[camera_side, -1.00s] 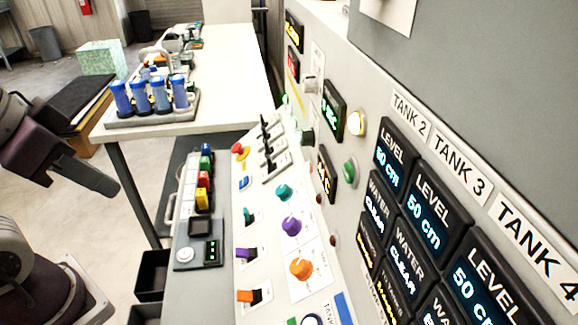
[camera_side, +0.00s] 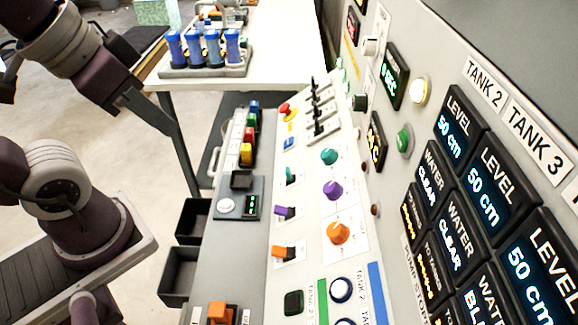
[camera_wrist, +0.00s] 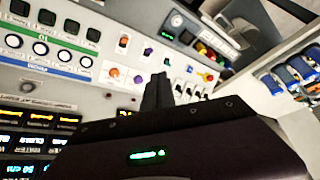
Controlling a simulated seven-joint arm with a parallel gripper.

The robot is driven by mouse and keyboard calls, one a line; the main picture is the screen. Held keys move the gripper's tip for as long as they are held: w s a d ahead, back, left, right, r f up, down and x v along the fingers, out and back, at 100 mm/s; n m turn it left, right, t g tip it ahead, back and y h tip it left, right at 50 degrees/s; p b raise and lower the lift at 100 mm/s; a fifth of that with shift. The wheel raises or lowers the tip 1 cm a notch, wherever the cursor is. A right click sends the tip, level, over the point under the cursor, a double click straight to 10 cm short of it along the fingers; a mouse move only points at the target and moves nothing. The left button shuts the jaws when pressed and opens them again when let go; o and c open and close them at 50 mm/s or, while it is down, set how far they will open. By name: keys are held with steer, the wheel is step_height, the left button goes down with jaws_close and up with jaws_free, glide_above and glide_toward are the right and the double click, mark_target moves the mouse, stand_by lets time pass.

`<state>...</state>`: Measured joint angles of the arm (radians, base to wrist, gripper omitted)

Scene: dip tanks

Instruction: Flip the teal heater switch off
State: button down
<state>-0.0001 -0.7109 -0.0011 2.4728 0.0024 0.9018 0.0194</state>
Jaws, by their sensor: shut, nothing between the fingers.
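The teal heater switch (camera_side: 291,174) is a small toggle on the sloped panel, at the top of a column above the purple switch (camera_side: 285,212) and orange switch (camera_side: 284,252). Whether it is on or off is too small to tell. A teal knob (camera_side: 329,156) sits to its right. My gripper (camera_side: 168,128) is shut and empty, left of the panel and apart from the switch in the side view. In the wrist view the shut fingers (camera_wrist: 157,85) point toward the panel, below the row of small switches, and hide part of it.
A purple knob (camera_side: 333,190) and an orange knob (camera_side: 338,232) flank the switches. Black slide levers (camera_side: 317,108) stand above them. A box with coloured buttons (camera_side: 247,150) lies left of the panel. A rack of blue-capped bottles (camera_side: 205,65) stands on the white table behind.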

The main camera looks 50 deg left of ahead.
steer(key=w+m+g, duration=0.2)
steer(key=w+m, duration=0.1)
steer(key=w, duration=0.7)
steer(key=m+g, duration=0.4)
steer(key=m, duration=0.2)
glide_above(288, 174)
steer(key=w, duration=0.3)
step_height(288, 174, down, 17)
steer(key=shift+s+d+r, duration=0.15)
steer(key=shift+d, duration=0.3)
steer(key=f, duration=1)
steer(key=shift+s+a, duration=0.2)
steer(key=shift+s, duration=0.05)
